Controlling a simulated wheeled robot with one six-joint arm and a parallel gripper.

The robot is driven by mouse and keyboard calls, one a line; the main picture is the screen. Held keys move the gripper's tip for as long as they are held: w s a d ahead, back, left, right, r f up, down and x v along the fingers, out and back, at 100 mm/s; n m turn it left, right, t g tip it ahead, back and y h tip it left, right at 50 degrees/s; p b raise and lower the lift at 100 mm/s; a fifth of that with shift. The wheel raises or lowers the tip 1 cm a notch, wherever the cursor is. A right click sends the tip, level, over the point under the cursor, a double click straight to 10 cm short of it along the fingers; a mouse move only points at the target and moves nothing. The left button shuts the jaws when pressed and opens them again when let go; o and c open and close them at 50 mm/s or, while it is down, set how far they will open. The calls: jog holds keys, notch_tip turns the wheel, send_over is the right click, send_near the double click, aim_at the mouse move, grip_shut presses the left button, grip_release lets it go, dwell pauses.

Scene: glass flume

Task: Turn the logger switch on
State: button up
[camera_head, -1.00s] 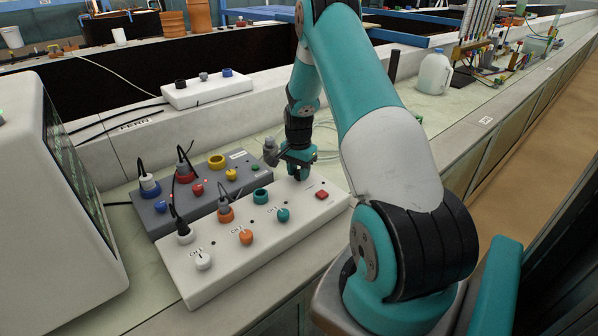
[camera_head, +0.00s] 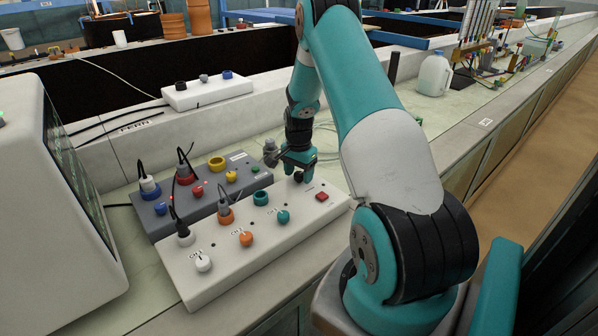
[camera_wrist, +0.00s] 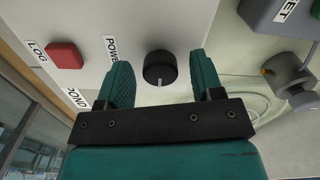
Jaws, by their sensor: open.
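A white box (camera_head: 230,258) with coloured knobs and sockets lies on the bench. A red square switch (camera_head: 321,196) is near its right end; in the wrist view the red switch (camera_wrist: 66,56) stands beside a label reading LOG. A black round knob (camera_wrist: 160,69) with a white mark sits next to a partly hidden label beginning POWE. My gripper (camera_wrist: 165,72) is open, its teal fingers on either side of the black knob, with gaps visible. In the head view my gripper (camera_head: 298,168) is over the box's far right end, just above the black knob (camera_head: 299,178). Contact cannot be told.
A grey box (camera_head: 193,200) with cabled plugs lies behind the white box. A small grey metal fitting (camera_head: 270,152) is close beside my gripper. A monitor (camera_head: 60,190) stands at left. The bench is clear farther right, before a jug (camera_head: 434,74).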

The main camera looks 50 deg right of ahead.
aim_at(299, 174)
jog(key=shift+r, duration=0.1)
notch_tip(299, 174, up, 17)
jog(key=b, duration=0.1)
jog(key=shift+r, duration=0.1)
dwell(0.6)
jog(key=s+a+r+n+y, duration=0.15)
jog(key=a+n, duration=0.25)
jog(key=a, duration=0.5)
jog(key=s+a+r+n+t, duration=0.1)
jog(key=a+r+n, duration=0.25)
jog(key=a, duration=0.65)
jog(key=s+a+r+n, duration=0.1)
jog(key=a+r+n, duration=0.1)
jog(key=a+n, duration=0.5)
jog(key=s+a+n+g+y, duration=0.1)
jog(key=s+a+n+y, duration=0.1)
jog(key=s+a+n, duration=0.8)
jog(key=s+a, duration=0.7)
jog(key=s, duration=0.1)
jog(key=shift+a+r+y, duration=0.35)
jog(key=shift+r, duration=0.05)
